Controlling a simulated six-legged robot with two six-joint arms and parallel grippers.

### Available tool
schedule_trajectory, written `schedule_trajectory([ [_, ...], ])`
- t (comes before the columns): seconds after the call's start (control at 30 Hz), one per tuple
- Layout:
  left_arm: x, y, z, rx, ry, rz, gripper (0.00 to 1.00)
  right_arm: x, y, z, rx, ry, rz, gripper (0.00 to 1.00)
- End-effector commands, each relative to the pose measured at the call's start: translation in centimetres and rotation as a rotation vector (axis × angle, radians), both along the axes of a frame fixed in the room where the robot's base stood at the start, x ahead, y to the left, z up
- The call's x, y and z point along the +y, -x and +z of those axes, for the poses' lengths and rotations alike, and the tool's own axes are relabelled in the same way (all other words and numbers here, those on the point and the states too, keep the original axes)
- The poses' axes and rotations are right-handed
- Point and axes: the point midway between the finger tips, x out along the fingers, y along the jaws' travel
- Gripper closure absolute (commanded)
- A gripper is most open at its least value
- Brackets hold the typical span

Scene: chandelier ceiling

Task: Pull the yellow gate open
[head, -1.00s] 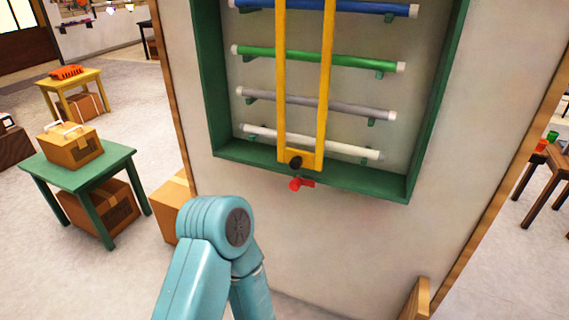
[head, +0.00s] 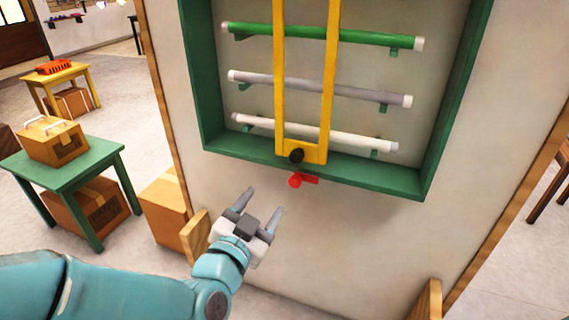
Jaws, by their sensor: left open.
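The yellow gate (head: 280,82) is a narrow upright frame in front of a green wall rack (head: 213,75). It appears closed across the rack's tubes. A black knob (head: 296,156) sits on its bottom bar. A red latch (head: 296,180) with a small handle is just below the knob, at the rack's lower edge. My left gripper (head: 259,202) is open and empty, below and to the left of the red latch, apart from it. Its fingers point up. My right gripper is not in view.
The rack holds a green tube (head: 320,36), a grey tube (head: 320,88) and a white tube (head: 255,122). A green table (head: 95,165) with a cardboard box (head: 55,142) stands left. Another box (head: 165,210) stands beside the panel. Wooden feet flank the panel's base.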

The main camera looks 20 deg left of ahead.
Motion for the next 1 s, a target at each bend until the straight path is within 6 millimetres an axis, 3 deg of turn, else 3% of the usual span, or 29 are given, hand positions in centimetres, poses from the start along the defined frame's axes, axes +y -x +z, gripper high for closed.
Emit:
schedule_trajectory([
  [0.13,-0.8,0.0,0.8,-0.032,0.004,-0.017,0.41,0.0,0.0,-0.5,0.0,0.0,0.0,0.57],
  [0.23,-0.9,-1.3,0.9,-0.029,0.004,-0.019,0.41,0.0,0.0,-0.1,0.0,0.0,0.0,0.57],
  [0.7,-1.0,-12.3,0.9,-0.028,0.004,-0.016,0.41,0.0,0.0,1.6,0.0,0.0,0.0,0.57],
  [1.0,-1.1,-16.0,0.8,-0.028,0.004,-0.015,0.41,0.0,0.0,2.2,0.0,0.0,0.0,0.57],
])
